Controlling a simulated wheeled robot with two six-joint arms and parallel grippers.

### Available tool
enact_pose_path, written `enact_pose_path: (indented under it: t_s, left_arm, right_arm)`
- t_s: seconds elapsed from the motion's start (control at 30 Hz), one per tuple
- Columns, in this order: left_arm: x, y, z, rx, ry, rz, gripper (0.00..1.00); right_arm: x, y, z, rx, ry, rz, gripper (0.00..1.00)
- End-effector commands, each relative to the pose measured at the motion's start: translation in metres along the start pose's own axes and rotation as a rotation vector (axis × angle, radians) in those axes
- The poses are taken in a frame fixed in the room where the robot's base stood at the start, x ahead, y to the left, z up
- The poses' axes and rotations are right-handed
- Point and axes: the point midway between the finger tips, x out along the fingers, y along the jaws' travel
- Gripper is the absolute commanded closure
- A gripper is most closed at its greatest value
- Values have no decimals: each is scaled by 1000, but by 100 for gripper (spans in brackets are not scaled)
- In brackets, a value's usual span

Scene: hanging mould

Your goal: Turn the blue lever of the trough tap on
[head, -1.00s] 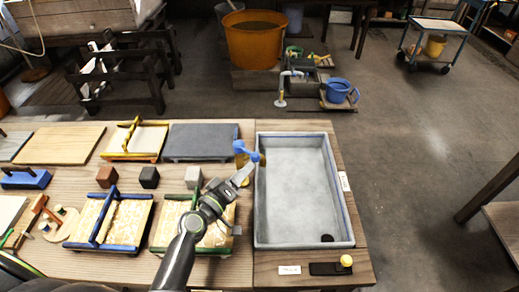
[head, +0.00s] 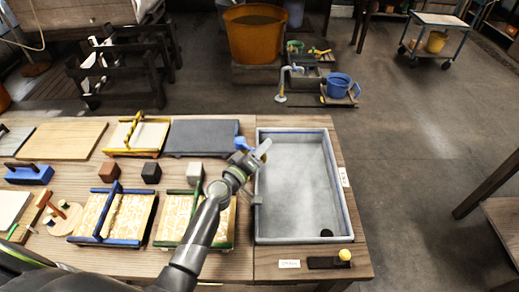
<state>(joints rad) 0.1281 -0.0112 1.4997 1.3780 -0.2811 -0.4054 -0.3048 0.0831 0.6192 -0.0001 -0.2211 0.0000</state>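The grey trough (head: 298,195) stands at the right end of the wooden table, with a dark round spot near its front right corner. The tap is at its left rim, towards the back. Part of the blue lever (head: 242,144) shows just beyond my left gripper (head: 263,149); the rest of the lever and most of the tap are hidden behind the gripper. My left gripper's fingertips are over the trough's left rim, close to the lever. I cannot tell whether they touch it or whether they are open. My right gripper is not in view.
Left of the trough are a dark slab (head: 200,137), framed moulds (head: 110,216), and small blocks. A black holder with a yellow knob (head: 344,255) is at the front right. An orange tub (head: 255,36) and blue bucket (head: 339,84) stand on the floor beyond.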

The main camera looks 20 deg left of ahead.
Motion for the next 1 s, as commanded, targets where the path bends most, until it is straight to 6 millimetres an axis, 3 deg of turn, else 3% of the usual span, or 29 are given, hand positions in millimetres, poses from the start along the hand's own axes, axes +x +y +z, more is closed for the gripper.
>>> enact_pose_path:
  t_s: [0.03,0.33,0.67,1.0]
  left_arm:
    - [0,0,0,0,0,0,62]
    - [0,0,0,0,0,0,100]
    - [-2,-2,0,2,-15,12,100]
    - [-12,-6,1,5,-144,104,100]
  right_arm:
    - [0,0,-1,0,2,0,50]
    - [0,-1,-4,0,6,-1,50]
    - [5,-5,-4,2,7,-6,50]
    - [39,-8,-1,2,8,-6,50]
